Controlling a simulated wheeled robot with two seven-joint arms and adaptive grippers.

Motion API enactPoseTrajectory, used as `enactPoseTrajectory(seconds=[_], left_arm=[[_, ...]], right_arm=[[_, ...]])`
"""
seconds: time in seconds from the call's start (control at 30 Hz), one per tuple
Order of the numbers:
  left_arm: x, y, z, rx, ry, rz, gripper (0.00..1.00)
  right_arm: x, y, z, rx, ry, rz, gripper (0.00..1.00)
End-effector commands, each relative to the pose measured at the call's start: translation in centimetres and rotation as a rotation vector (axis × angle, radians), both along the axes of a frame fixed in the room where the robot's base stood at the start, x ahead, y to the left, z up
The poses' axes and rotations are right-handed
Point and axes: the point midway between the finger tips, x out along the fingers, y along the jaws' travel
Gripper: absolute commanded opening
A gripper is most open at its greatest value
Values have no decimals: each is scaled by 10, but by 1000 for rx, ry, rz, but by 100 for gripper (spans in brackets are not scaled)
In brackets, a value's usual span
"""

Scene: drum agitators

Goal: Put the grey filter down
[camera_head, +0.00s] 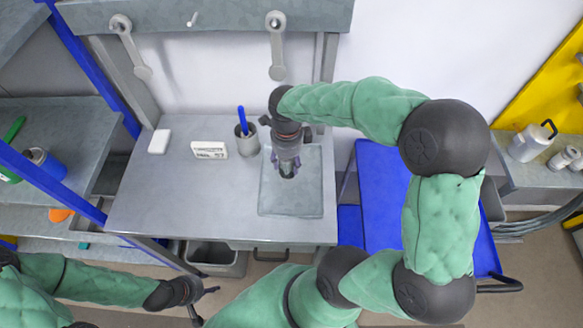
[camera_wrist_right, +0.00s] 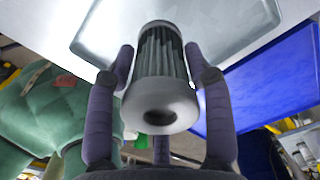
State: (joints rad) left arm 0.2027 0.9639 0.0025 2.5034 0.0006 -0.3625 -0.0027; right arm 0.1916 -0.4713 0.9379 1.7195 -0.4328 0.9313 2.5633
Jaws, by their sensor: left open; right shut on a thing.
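The grey filter (camera_wrist_right: 160,60), a pleated cylinder with a pale ringed end, is held between the fingers of my right gripper (camera_wrist_right: 160,78) in the right wrist view. In the head view my right gripper (camera_head: 287,168) points down over the shallow grey tray (camera_head: 290,205) on the workbench, and the filter is mostly hidden under it. Whether the filter touches the tray cannot be told. The tray also shows beyond the filter in the wrist view (camera_wrist_right: 105,35). My left gripper (camera_head: 203,292) is open and empty, low in front of the bench.
On the workbench (camera_head: 160,205) stand a grey cup (camera_head: 246,143) with a blue item in it, a white label block (camera_head: 209,150) and a white block (camera_head: 159,141). A blue cart (camera_head: 380,190) is to the right. The bench's front left is clear.

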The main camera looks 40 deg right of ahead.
Motion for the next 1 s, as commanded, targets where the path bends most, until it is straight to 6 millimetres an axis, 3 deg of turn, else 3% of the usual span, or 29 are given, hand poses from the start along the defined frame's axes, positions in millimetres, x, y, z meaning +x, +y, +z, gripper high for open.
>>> enactPoseTrajectory(seconds=[0.27, 0.5, 0.9, 0.93, 1.0], left_arm=[[0, 0, -4, 0, 0, 0, 50], [0, 0, -10, 0, 0, 0, 50], [0, 0, -13, 0, 0, 0, 50], [0, 0, -12, 0, 0, 0, 50], [0, 0, -12, 0, 0, 0, 50]], right_arm=[[-2, -13, -15, 0, 0, -2, 14], [-2, -13, -45, 1, -1, -1, 14], [-2, -13, -50, 0, -1, 0, 14], [-2, -12, -49, 1, -1, 0, 60], [-2, -13, -48, 1, -1, 0, 76]])
